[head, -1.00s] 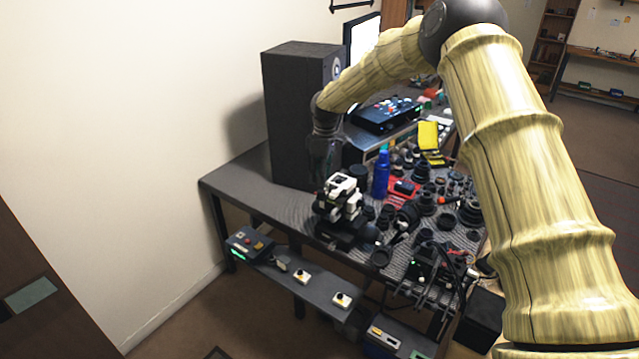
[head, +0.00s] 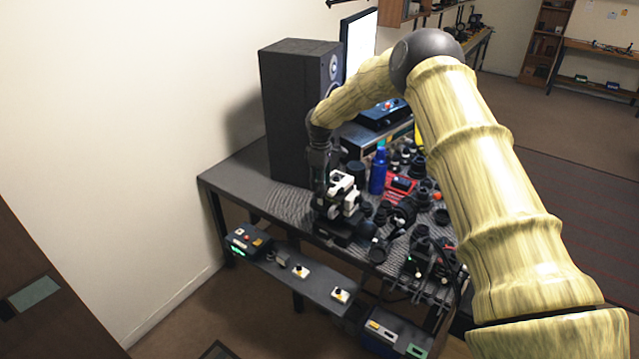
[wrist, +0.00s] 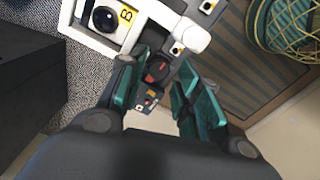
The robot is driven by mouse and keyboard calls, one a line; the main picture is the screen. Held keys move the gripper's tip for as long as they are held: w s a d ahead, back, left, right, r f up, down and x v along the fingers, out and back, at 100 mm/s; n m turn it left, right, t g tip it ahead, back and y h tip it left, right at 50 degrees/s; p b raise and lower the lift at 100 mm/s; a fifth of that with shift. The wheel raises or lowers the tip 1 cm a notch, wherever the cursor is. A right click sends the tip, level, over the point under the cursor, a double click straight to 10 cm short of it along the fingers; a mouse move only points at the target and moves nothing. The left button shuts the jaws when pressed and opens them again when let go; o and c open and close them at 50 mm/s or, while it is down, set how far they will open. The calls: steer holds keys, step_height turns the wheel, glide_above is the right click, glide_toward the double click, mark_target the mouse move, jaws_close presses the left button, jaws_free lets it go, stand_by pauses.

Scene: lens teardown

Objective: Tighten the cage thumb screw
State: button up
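The white-and-black cage device (head: 343,190) stands on a dark base at the front left of the bench. In the wrist view its white frame (wrist: 150,12) fills the top, with a black round knob beside a yellow "B" label (wrist: 126,15). A dark round knob with a red mark (wrist: 157,68) shows between the fingertips; it may be the thumb screw, but I cannot be sure. My gripper (wrist: 158,86) is open, its teal-padded fingers apart on either side of that knob. Contact cannot be told. In the head view my gripper (head: 320,172) is close beside the device's left side.
A tall black speaker (head: 290,110) stands behind my gripper. A blue bottle (head: 378,172) and several dark lens parts crowd the bench to the right. A lower shelf (head: 285,270) in front carries a control box (head: 246,240) and small switch boxes.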

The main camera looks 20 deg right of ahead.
steer(key=shift+f+p, duration=0.35)
steer(key=shift+f, duration=0.8)
steer(key=c, duration=0.7)
jaws_close()
